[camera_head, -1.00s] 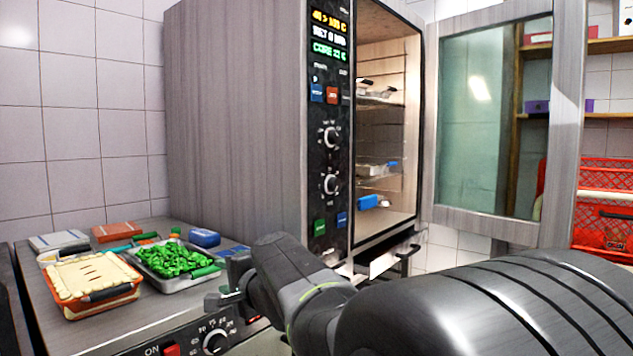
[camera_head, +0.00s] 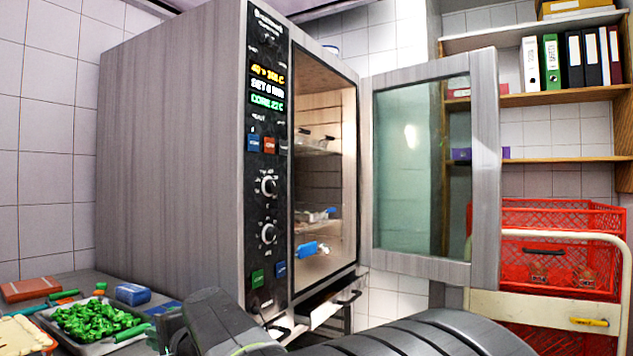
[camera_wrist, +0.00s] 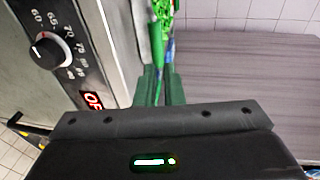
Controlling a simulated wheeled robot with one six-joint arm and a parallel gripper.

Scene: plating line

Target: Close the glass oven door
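The glass oven door (camera_head: 485,170) stands wide open in the head view, swung out to the right of the oven opening. It has a steel frame and a greenish pane. The tall steel oven (camera_head: 170,160) shows its lit chamber, with racks and a blue-handled item (camera_head: 313,249) inside. My gripper (camera_head: 172,328) is low at the left, beside the counter and well apart from the door. In the wrist view my two dark green fingers (camera_wrist: 160,88) point toward the counter with a narrow gap between them. Whether they grip anything is unclear. The door is not in the wrist view.
A tray of chopped greens (camera_head: 50,318), a blue box (camera_head: 133,294) and a red-brown block (camera_head: 30,289) lie on the counter at left. A drawer (camera_head: 325,310) sits under the oven chamber. Red crates (camera_head: 560,215) on a cart and wooden shelves (camera_head: 560,95) stand behind the door.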

